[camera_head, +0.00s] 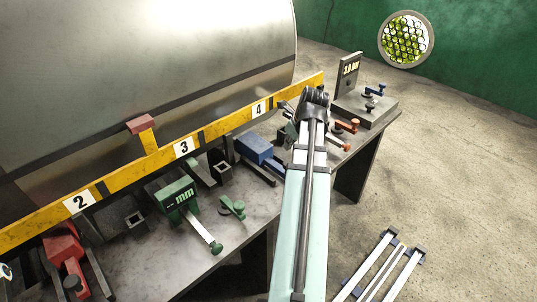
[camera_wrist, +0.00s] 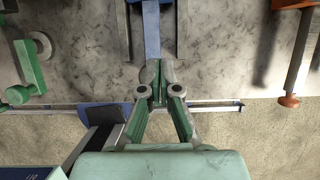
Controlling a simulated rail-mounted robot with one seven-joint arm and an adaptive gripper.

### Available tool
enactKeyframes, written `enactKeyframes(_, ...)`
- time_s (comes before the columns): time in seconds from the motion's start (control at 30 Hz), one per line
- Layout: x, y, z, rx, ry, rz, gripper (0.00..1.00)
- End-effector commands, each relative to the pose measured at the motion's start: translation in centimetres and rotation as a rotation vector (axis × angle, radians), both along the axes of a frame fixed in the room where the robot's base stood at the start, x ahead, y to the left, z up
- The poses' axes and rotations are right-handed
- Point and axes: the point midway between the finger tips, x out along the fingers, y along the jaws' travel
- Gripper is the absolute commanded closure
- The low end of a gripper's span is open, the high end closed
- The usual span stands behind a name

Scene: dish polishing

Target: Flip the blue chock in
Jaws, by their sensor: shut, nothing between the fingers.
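The blue chock (camera_head: 254,148) is a blue block on the bench edge beneath the yellow rail, left of my arm in the head view. In the wrist view a narrow blue part of it (camera_wrist: 152,30) points down toward me between two dark bars. My gripper (camera_wrist: 157,80) is shut and empty, with its fingertips at the end of this blue part. I cannot tell whether they touch. In the head view my arm hides most of the gripper.
An orange lever (camera_wrist: 290,60) is to the right. A yellow numbered rail (camera_head: 150,148) runs before the large metal drum (camera_head: 140,70). Open floor lies beyond the bench (camera_head: 240,235).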

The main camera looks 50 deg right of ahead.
Motion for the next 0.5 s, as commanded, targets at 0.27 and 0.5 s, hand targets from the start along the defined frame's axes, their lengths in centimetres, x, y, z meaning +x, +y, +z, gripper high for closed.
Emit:
enactKeyframes(0.27,0.01,-0.03,0.0,0.0,0.0,0.0,1.0)
enactKeyframes(0.5,0.37,-0.08,-0.87,0.0,0.0,0.0,1.0)
